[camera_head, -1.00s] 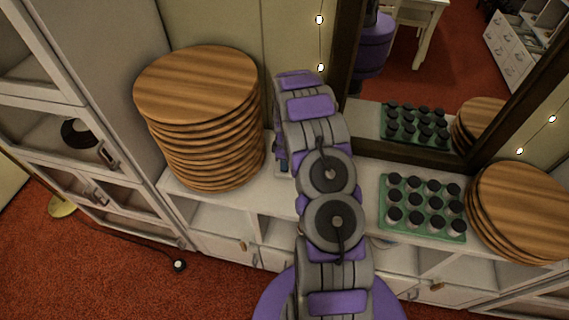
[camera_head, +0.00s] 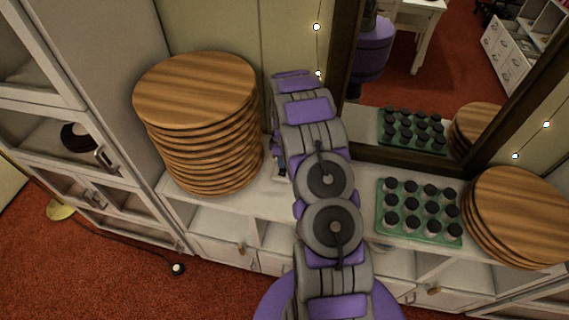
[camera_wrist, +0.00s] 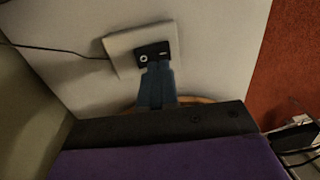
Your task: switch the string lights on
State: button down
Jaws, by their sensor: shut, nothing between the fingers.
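A black rocker switch (camera_wrist: 151,54) with a white circle and a white dash sits on a square white plate (camera_wrist: 120,42) in the wrist view. A thin dark cord runs left from the plate. My gripper (camera_wrist: 154,68) has its blue fingers together, with tips at the switch's lower edge; I cannot tell whether they touch it. In the head view my gripper (camera_head: 281,167) is mostly hidden behind my arm, beside the wooden stack, and the switch is hidden. String light bulbs (camera_head: 317,27) hang on the wall and right of the mirror (camera_head: 546,125); they look bright.
A tall stack of round wooden boards (camera_head: 195,90) stands left of my arm on the white counter (camera_head: 370,222). A green tray of dark-capped jars (camera_head: 419,237) and more boards (camera_head: 520,205) stand right. A dark-framed mirror (camera_head: 410,160) rises behind. A white cabinet (camera_head: 120,130) stands left.

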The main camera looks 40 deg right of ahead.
notch_tip(320, 180, up, 6)
jog(key=d, duration=0.1)
notch_tip(320, 180, up, 5)
jog(key=p, duration=0.1)
send_over(284, 172)
jog(key=s+a+r+m, duration=0.4)
jog(key=s+a+r, duration=1)
jog(key=a+r, duration=0.3)
jog(key=s+a+r+m+b, duration=0.1)
jog(key=s+a+m, duration=0.1)
jog(key=s, duration=0.9)
jog(key=s+a+r+m+g+b, duration=0.1)
jog(key=s+a, duration=0.4)
jog(key=s, duration=0.6)
jog(key=shift+s+a+r+m+h, duration=0.3)
jog(key=shift+s+r+m+h, duration=0.1)
jog(key=shift+r+m, duration=0.3)
jog(key=c, duration=1.9)
grip_release()
